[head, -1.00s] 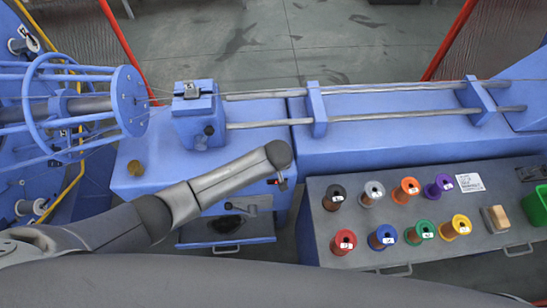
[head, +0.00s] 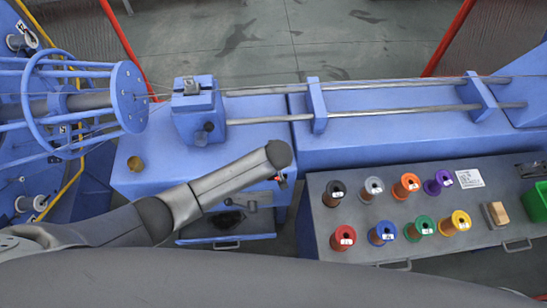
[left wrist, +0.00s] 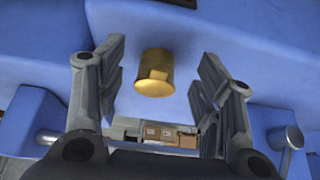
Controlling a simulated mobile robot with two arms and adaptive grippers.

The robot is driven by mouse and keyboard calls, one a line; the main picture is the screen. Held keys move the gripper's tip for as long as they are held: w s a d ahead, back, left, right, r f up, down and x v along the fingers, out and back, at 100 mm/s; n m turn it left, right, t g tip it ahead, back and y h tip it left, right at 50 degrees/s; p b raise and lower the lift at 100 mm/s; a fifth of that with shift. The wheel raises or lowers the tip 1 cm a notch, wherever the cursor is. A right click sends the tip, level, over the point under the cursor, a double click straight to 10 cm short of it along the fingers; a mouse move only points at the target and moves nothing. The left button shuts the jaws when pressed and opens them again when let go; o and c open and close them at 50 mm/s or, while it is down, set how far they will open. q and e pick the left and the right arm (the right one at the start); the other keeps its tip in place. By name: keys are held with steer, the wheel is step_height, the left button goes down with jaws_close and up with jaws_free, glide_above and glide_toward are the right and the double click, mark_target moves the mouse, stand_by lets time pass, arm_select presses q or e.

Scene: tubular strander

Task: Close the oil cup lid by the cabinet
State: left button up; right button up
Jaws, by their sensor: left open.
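A brass-coloured oil cup (left wrist: 154,74) stands on a blue surface in the left wrist view. A small squarish tab shows on its near face; I cannot tell how its lid stands. My left gripper (left wrist: 163,54) is open, with one finger on each side of the cup in the picture and no clear contact. In the head view a brass cup (head: 135,164) sits on the blue machine base, left of my arm; I cannot tell whether it is the same cup. In the head view my left gripper is mostly hidden under the arm's end. My right gripper is out of view.
A grey bench (head: 330,230) on the right holds several coloured spools and a green bin (head: 537,204). An open drawer (head: 225,238) lies below my arm. Guide rods (head: 390,115) run along the blue machine. Small boxes (left wrist: 168,134) show low in the wrist view.

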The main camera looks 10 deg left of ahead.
arm_select(q)
steer(key=v, duration=1.2)
stand_by(0.4)
